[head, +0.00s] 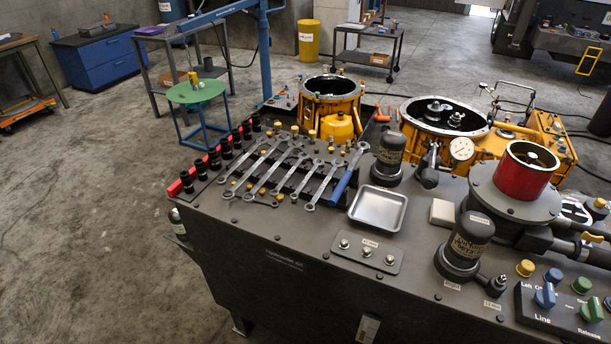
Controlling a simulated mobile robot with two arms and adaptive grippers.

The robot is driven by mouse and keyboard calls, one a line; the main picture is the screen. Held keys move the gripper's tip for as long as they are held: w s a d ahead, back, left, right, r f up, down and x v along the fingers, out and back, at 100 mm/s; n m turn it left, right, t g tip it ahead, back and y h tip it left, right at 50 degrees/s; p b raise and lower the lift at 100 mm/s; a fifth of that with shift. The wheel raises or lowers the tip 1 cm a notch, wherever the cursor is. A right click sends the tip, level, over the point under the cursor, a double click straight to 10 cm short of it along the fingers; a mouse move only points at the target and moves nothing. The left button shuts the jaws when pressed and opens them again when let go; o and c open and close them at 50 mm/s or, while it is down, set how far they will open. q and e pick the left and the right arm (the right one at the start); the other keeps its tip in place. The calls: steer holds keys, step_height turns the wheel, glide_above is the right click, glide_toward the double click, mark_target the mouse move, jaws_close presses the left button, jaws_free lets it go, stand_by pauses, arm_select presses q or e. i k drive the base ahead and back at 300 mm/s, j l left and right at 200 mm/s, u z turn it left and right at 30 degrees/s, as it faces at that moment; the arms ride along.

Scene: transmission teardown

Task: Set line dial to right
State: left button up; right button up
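The line dial is a blue knob (545,296) on a dark control panel (528,312) at the lower right of the head view. The word "Line" is printed on the panel just below it. Which way the knob points is hard to tell at this size. Other green and blue knobs sit beside it, including a green knob (592,310) above the word "Release". The panel's right side is cut off by the picture edge. Neither of my grippers shows in the head view.
Two dark bottle jacks (468,240) (391,147) stand on the bench near a red cylinder (523,170). An empty metal tray (378,208), several wrenches (275,170) and a row of black sockets (215,160) lie further left. Yellow housings (330,100) stand behind.

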mark_target(545, 297)
steer(key=z, duration=1.95)
steer(key=k+j+u, duration=0.1)
steer(key=u, duration=0.2)
steer(key=k, duration=0.1)
